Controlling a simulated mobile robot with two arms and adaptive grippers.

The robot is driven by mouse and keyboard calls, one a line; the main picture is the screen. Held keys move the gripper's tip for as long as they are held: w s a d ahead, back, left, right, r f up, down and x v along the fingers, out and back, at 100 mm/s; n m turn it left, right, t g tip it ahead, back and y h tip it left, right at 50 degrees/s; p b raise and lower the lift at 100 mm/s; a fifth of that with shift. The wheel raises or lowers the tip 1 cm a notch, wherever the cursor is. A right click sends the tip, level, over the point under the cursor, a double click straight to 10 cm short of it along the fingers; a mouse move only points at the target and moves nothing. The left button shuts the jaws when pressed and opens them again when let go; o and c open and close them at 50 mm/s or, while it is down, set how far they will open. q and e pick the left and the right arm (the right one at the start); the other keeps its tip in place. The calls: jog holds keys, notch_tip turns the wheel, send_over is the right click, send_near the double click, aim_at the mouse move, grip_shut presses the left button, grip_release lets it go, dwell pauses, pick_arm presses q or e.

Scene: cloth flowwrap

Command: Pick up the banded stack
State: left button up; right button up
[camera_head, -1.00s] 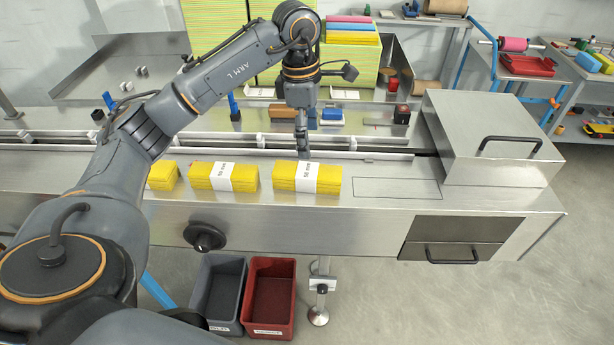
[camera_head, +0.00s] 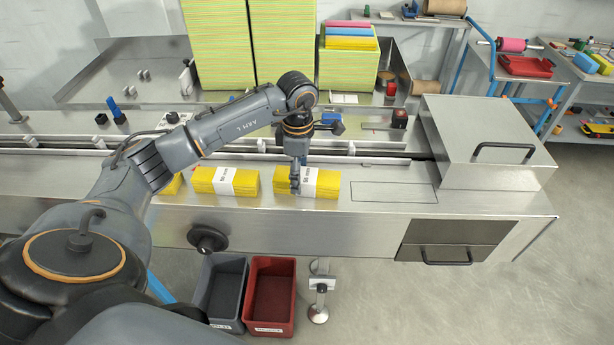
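Yellow cloth stacks with white paper bands lie in a row on the steel conveyor table (camera_head: 370,225). The rightmost banded stack (camera_head: 325,184) lies just left of a marked rectangle. A second banded stack (camera_head: 204,180) lies to its left. A third yellow stack (camera_head: 173,185) is partly hidden by my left arm. My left gripper (camera_head: 295,187) points down at the rightmost stack, over its left half beside the white band. Its fingers overlap the stack in the picture; I cannot tell whether they touch it or how far apart they are. My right gripper is out of view.
A steel housing (camera_head: 490,135) with a handle stands right of the marked empty rectangle (camera_head: 394,192). A guide rail runs behind the stacks. A round black knob (camera_head: 207,238) sticks out in front. A grey bin (camera_head: 221,290) and a red bin (camera_head: 272,295) stand on the floor.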

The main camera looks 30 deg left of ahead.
pick_arm(q)
notch_tip(320, 180, down, 2)
jog(key=c, duration=1.2)
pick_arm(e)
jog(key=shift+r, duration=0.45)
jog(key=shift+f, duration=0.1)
pick_arm(q)
jog(key=shift+r+b, duration=0.45)
jog(key=shift+r, duration=0.05)
jog(key=s+d+r+b, duration=0.1)
jog(key=s+r, duration=0.3)
jog(key=s+d+r+b, duration=0.1)
jog(key=s+r+b, duration=0.1)
jog(key=s+r, duration=0.2)
jog(key=s+r+b, duration=0.2)
jog(key=s+r, duration=0.2)
jog(key=s, duration=0.1)
jog(key=shift+s+d, duration=0.4)
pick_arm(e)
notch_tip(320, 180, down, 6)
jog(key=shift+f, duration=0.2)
